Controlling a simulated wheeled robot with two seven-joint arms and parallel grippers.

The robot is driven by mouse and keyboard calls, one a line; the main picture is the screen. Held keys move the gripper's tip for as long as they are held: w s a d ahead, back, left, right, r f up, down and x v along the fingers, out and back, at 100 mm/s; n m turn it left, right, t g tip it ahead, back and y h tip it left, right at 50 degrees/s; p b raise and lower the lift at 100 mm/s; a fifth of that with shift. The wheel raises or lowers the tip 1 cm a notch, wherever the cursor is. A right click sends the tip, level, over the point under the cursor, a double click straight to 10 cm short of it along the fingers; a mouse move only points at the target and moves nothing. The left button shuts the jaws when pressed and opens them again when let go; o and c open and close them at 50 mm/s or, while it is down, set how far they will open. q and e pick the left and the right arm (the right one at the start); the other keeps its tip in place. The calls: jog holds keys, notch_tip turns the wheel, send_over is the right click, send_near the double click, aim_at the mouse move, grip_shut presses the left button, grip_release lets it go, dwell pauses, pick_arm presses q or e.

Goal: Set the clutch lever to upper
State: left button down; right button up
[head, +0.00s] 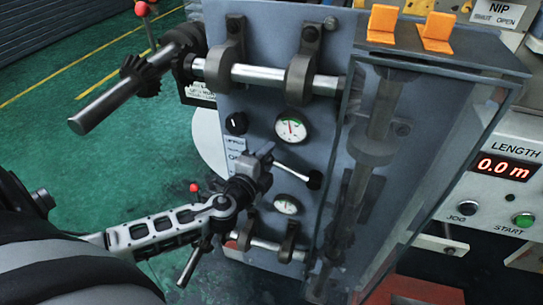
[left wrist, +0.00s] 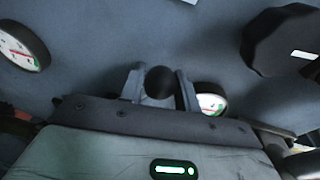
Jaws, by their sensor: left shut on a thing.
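My left gripper (head: 267,155) is at the grey panel, beside the white label plate and between the two gauges. In the left wrist view its fingers (left wrist: 160,85) are closed on either side of a round black knob (left wrist: 160,82). A silver rod with a black end, which I take to be the clutch lever (head: 295,171), runs from the gripper down to the right. Its end at the gripper is hidden by the fingers. The label plate (head: 235,146) has small text that is hard to read. My right gripper is not in view.
An upper gauge (head: 291,128) and a lower gauge (head: 287,205) flank the gripper, with a black selector knob (head: 236,123) above left. A steel roller shaft (head: 265,74) juts out above. A clear-sided guard (head: 430,150) stands right. Green floor (head: 90,140) is open left.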

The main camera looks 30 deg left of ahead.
pick_arm(q)
jog(key=shift+r, duration=0.1)
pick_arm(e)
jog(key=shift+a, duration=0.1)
pick_arm(q)
jog(key=c, duration=1)
grip_release()
jog(key=shift+c, duration=0.2)
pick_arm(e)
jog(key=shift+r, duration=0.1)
pick_arm(q)
jog(key=shift+s, duration=0.1)
jog(key=shift+s+d, duration=0.1)
jog(key=shift+s, duration=0.25)
jog(key=s+d+r+b, duration=0.1)
jog(key=s+b, duration=0.2)
jog(key=s, duration=1.1)
jog(key=shift+s+d+r, duration=0.3)
jog(key=shift+s+d, duration=0.1)
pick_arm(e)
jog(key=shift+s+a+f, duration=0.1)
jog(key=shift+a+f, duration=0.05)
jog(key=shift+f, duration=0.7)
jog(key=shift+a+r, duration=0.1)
